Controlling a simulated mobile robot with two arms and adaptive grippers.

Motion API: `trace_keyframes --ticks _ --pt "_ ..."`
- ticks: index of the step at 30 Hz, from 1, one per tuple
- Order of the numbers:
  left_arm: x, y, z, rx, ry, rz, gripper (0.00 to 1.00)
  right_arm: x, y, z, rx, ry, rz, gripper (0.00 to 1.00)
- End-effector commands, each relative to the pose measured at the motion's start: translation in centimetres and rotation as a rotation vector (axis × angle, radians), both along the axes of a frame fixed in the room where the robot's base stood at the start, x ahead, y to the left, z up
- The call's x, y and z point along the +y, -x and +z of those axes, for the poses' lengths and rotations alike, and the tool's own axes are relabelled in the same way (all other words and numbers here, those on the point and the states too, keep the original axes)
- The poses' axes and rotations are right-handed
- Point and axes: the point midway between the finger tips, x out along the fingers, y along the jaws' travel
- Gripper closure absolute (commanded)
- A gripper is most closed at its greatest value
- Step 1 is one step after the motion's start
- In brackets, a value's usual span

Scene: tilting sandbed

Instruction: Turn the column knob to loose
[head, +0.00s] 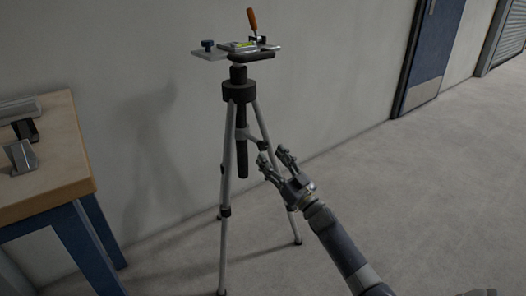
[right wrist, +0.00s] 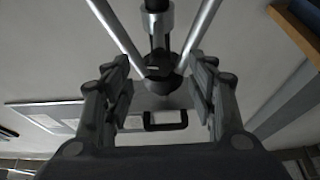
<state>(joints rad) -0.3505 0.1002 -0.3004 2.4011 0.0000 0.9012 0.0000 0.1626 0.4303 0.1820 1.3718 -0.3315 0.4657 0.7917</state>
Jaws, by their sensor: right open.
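A tripod stands upright on the floor, with a black collar (head: 240,90) at the top of its legs and a dark centre column (head: 242,160) hanging between them. A small dark part (head: 262,145) beside the column may be the column knob; I cannot tell its setting. My right gripper (head: 276,160) is open and empty, in front of the tripod's right leg and below the collar. In the right wrist view the open fingers (right wrist: 158,95) stand on either side of the collar (right wrist: 160,65), apart from it.
The tripod head (head: 250,50) carries a plate, a blue knob (head: 208,44) and an orange-handled lever (head: 252,18). A wooden-topped bench (head: 60,180) with metal parts stands at left. A wall is behind the tripod. The floor at right is clear.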

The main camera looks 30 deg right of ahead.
Motion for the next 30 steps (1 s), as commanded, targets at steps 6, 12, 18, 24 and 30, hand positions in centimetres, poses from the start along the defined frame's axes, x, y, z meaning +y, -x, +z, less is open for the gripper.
trace_keyframes --ticks 6,12,18,24,30 --pt "0.0 -0.1 -1.3 0.000 -0.001 0.000 0.60 0.2 -3.4 1.2 -0.001 0.002 -0.001 0.48" --pt "-0.1 -0.2 -1.1 -0.013 -0.003 0.001 0.60 0.3 -4.9 1.9 0.001 0.001 -0.001 0.48" --pt "-0.1 -0.3 -1.1 -0.009 -0.006 0.000 0.60 0.4 -5.2 2.1 0.002 0.001 0.000 0.48" --pt "-0.1 -0.3 -1.1 -0.010 -0.005 -0.001 0.60 0.4 -5.1 2.1 0.002 0.001 0.000 0.61" --pt "-0.1 -0.3 -1.0 -0.014 -0.004 0.000 0.60 0.4 -5.1 2.0 0.002 0.001 -0.001 0.93"
